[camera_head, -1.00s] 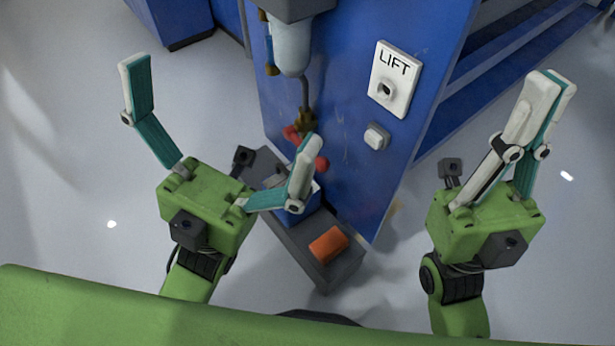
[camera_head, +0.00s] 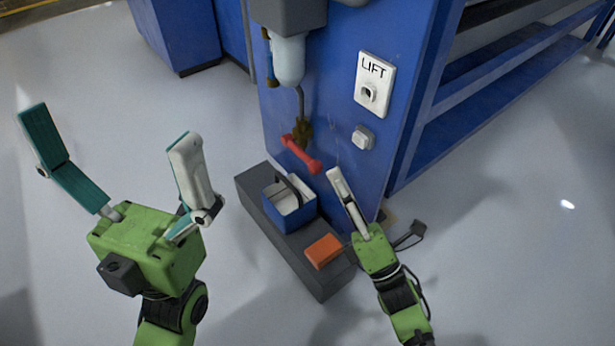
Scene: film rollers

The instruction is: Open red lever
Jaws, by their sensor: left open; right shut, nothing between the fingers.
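The red lever (camera_head: 301,154) is on the blue machine panel, below a hanging pipe with a brass-coloured valve. It slants down to the right and is fully in view. My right gripper (camera_head: 335,176) is shut and empty. Its fingertips appear just below and right of the lever's lower end, with a small gap in the picture; I cannot tell the depth between them. My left gripper (camera_head: 110,128) is open and empty, well left of the lever over the floor, its fingers spread wide.
A dark grey platform (camera_head: 255,187) at the panel's foot holds a blue box (camera_head: 287,222) with a handle and an orange block (camera_head: 323,251). A white LIFT plate (camera_head: 374,85) and a small switch (camera_head: 363,137) are on the panel. Floor at left is clear.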

